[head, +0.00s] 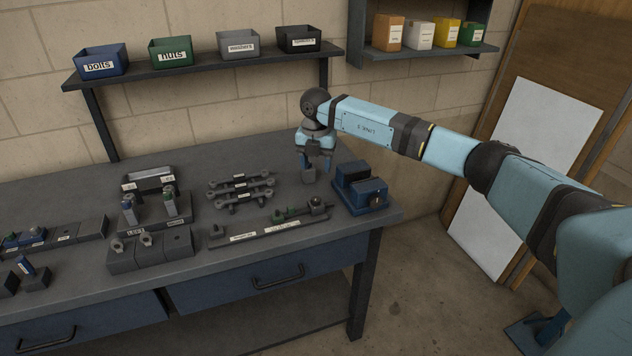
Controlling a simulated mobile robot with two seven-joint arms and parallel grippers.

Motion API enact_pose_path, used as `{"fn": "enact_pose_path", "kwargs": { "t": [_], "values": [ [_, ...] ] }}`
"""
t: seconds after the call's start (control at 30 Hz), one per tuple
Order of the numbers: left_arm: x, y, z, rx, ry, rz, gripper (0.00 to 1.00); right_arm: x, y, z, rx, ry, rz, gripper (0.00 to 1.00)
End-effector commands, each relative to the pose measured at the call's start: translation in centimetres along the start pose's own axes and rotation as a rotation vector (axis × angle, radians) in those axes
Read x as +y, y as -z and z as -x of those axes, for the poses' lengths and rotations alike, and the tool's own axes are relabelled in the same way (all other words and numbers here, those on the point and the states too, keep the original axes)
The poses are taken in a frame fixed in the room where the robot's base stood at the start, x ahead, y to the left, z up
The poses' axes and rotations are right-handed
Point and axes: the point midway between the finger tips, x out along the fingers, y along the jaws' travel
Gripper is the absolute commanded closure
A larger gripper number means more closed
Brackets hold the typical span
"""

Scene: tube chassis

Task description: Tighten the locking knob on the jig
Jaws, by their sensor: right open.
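The jig (258,237) is a long, low, dark bar with white labels near the workbench's front edge. It carries small green parts and a dark round knob (317,202) at its right end. My right gripper (316,167) points down behind the knob, apart from it. It is open. A small grey block shape (309,177) shows at or just below its fingers; I cannot tell whether it is between them. The knob's threads and seating are too small to make out. My left gripper is out of view.
A blue vise (362,194) stands right of the jig on the workbench (80,194). Linked dark rods (239,190) lie behind the jig. Fixture blocks (150,248) stand to the left. Labelled bins (170,53) sit on the raised shelf (205,70).

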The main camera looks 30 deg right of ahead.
Motion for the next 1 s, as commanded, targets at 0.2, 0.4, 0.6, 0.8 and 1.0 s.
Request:
{"fn": "enact_pose_path", "kwargs": {
  "t": [0.2, 0.4, 0.6, 0.8, 1.0],
  "values": [
    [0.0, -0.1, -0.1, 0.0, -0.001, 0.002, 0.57, 0.0, 0.0, 2.4, 0.0, 0.0, -0.001, 0.45],
    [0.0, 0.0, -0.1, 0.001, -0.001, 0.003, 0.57, 0.0, 0.0, 2.8, 0.0, 0.0, -0.001, 0.45],
    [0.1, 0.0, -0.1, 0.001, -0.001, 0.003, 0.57, 0.0, 0.0, 2.8, 0.0, 0.0, 0.0, 0.45],
    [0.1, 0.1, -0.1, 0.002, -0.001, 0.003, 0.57, 0.0, 0.0, 2.7, 0.0, 0.0, 0.0, 0.45],
    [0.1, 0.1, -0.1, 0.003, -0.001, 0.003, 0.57, 0.0, 0.0, 2.7, 0.001, 0.0, 0.0, 0.45]
  ]
}}
